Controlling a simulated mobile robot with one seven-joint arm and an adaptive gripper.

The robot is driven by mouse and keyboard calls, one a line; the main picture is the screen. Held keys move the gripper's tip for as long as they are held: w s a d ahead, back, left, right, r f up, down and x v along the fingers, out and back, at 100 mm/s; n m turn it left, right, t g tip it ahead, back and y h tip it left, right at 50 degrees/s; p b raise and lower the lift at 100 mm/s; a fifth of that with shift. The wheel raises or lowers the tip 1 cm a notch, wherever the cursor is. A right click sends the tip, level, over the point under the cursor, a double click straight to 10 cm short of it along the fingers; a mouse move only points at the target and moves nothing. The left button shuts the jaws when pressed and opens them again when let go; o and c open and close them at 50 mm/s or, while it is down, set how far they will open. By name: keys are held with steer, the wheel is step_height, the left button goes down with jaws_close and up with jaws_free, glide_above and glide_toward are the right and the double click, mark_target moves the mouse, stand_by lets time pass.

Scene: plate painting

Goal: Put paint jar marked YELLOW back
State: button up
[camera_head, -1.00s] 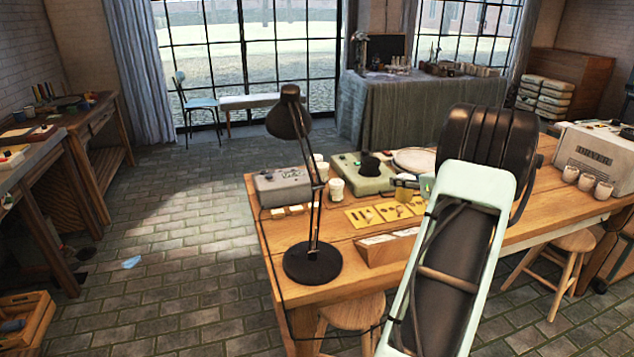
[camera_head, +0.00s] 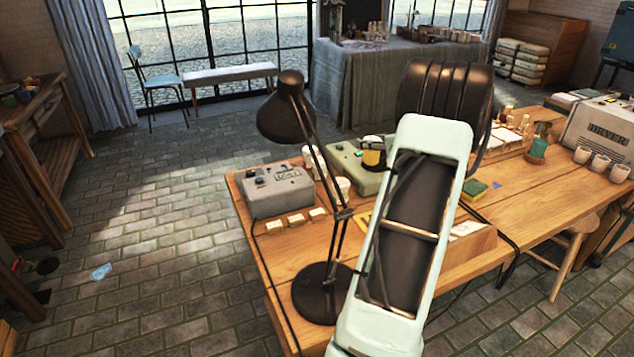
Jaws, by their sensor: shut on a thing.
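A small jar with yellow-orange paint (camera_head: 372,158) shows just left of my pale green arm, above the green device on the wooden table. Its marking is too small to read. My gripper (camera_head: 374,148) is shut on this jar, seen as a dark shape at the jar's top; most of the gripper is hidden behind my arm. The jar seems held upright, but I cannot tell whether it touches the device below.
A black desk lamp (camera_head: 290,115) stands in front, near a grey control box (camera_head: 277,190) and white cups. My arm hides the table's middle. To the right are a sponge (camera_head: 474,189), several small bottles, a green pot (camera_head: 537,150), and a dryer (camera_head: 607,135) with cups before it.

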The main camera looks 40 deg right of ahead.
steer(key=shift+w+a+f, duration=0.1)
steer(key=shift+w, duration=0.25)
steer(key=w+a+f+b, duration=0.1)
steer(key=w+a+f, duration=0.1)
steer(key=w+f, duration=0.2)
steer(key=w+a+f, duration=0.2)
steer(key=w+f, duration=0.2)
steer(key=w+a+f+b, duration=0.1)
steer(key=w+a+f, duration=0.1)
steer(key=w+f, duration=0.1)
steer(key=shift+w+a+f+b, duration=0.3)
steer(key=shift+w+a+f, duration=0.1)
steer(key=shift+f, duration=0.15)
steer(key=shift+d+f, duration=0.1)
steer(key=shift+f, duration=0.15)
steer(key=shift+f, duration=0.2)
steer(key=o, duration=1.3)
steer(key=shift+o, duration=0.2)
